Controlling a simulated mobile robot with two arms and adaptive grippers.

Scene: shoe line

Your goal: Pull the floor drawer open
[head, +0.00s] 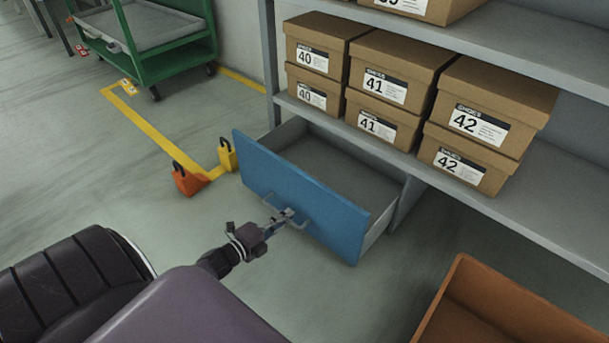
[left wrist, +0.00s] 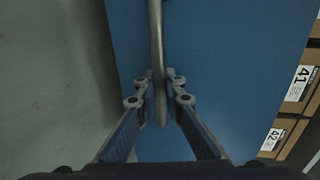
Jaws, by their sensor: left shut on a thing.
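The floor drawer (head: 300,197) has a blue front and a grey inside, and it sits under the bottom shelf of the rack. It is pulled partly out, and the part of its inside that shows is empty. Its grey bar handle (head: 296,222) is on the front face. My left gripper (head: 285,216) is shut on the handle. In the left wrist view its two fingers (left wrist: 159,98) stand on either side of the handle bar (left wrist: 157,50), in front of the blue drawer front (left wrist: 225,60). My right gripper is in neither view.
Shoe boxes (head: 393,82) marked 40, 41 and 42 stand on the shelf (head: 480,200) above the drawer. An orange and a yellow padlock-shaped block (head: 187,180) stand on the floor left of it. An orange-brown bin (head: 455,290) is at lower right. A green cart (head: 140,60) stands far left.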

